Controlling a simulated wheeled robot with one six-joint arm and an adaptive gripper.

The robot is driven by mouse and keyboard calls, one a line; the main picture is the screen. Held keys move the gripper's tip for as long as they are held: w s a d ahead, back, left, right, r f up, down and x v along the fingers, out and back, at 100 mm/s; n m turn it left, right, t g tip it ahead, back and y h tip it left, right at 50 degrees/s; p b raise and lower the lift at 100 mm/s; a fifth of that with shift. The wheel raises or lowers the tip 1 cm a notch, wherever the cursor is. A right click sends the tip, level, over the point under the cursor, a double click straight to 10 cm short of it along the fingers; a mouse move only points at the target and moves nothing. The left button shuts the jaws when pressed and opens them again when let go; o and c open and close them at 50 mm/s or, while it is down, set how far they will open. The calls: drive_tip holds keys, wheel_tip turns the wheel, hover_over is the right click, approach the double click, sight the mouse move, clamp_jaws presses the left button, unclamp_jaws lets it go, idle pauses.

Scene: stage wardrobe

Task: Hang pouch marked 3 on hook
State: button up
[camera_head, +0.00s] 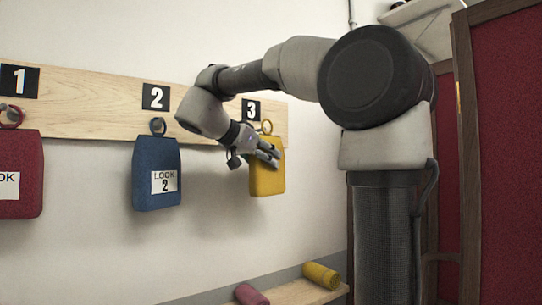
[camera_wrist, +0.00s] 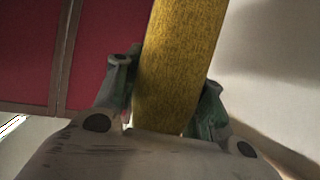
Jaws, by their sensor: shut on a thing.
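A yellow pouch (camera_head: 267,172) is upright in front of the right end of the wall board, just below the plate marked 3 (camera_head: 251,110). A ring (camera_head: 266,127) shows at its top. I cannot tell whether the ring is around the hook or only in front of it, as the hook is hard to make out. My gripper (camera_head: 266,154) is shut on the pouch from its left side. In the wrist view the pouch (camera_wrist: 178,62) stands between both fingers of my gripper (camera_wrist: 166,85). No number shows on the pouch's visible faces.
A blue pouch (camera_head: 157,165) labelled LOOK 2 hangs under plate 2, and a red pouch (camera_head: 20,158) under plate 1. A low wooden bench (camera_head: 295,294) holds a yellow roll (camera_head: 321,275) and a pink roll (camera_head: 251,294). Dark red panels (camera_head: 508,150) stand at the right.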

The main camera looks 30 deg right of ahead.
drive_tip(key=shift+w+a+f, duration=0.1)
drive_tip(key=shift+w+f, duration=0.1)
drive_tip(key=shift+w, duration=0.55)
drive_tip(key=shift+w+d+f, duration=0.1)
drive_tip(key=shift+w+f, duration=0.1)
drive_tip(key=shift+w, duration=0.6)
drive_tip(key=shift+w+a+f, duration=0.1)
drive_tip(key=shift+w+f, duration=0.1)
drive_tip(key=shift+w, duration=0.55)
drive_tip(key=o, duration=1.2)
drive_tip(key=shift+a, duration=0.1)
drive_tip(key=v, duration=0.8)
